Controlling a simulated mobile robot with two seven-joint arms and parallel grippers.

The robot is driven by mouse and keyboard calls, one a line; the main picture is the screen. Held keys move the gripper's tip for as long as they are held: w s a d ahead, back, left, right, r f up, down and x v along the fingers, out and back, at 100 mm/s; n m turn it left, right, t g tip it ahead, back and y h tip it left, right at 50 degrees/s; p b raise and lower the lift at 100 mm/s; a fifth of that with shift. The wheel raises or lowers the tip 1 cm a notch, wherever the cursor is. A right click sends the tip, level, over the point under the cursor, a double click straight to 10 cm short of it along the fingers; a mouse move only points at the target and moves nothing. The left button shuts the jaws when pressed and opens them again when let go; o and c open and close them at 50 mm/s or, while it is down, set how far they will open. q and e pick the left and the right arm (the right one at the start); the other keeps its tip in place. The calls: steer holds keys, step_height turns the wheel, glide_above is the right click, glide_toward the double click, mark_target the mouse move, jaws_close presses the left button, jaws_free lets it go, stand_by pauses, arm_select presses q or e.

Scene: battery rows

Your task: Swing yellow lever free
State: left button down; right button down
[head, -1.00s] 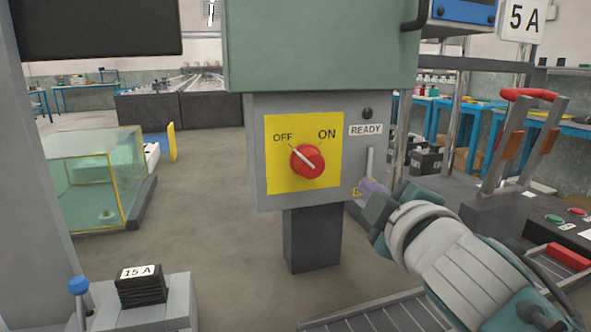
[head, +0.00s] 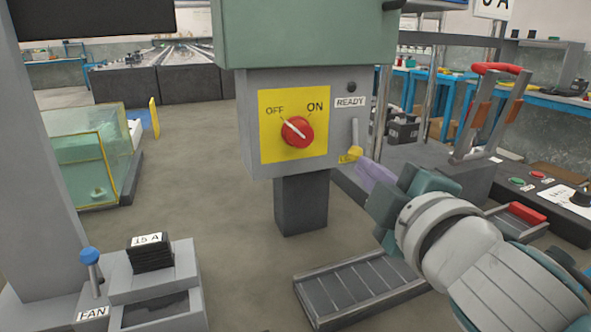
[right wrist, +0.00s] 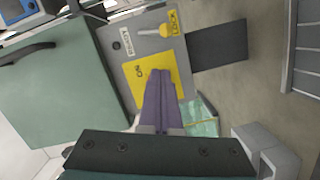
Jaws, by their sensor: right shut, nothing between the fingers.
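The yellow lever (head: 355,151) sits at the lower right of the grey switch box (head: 247,120), below a pale upright bar and beside a yellow lock label. In the right wrist view the yellow lever (right wrist: 168,29) lies near the top, beside its LOCK label (right wrist: 174,17). My right gripper (head: 368,166) is shut and empty, its purple fingers just right of and below the lever, apparently apart from it. In the right wrist view the shut purple fingers (right wrist: 159,78) overlap the yellow switch plate (right wrist: 146,82) in the picture. My left gripper is out of view.
A red rotary switch (head: 297,131) on the plate points toward OFF. A green cabinet (head: 300,35) stands above the box. A slatted grey tray (head: 350,285) lies below right. A blue-knobbed FAN lever (head: 90,257) is at lower left. Floor is open left of the pedestal.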

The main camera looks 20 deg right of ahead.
steer(key=shift+s+a, duration=0.2)
steer(key=shift+s, duration=0.75)
steer(key=shift+s+a, duration=0.15)
steer(key=shift+s, duration=0.75)
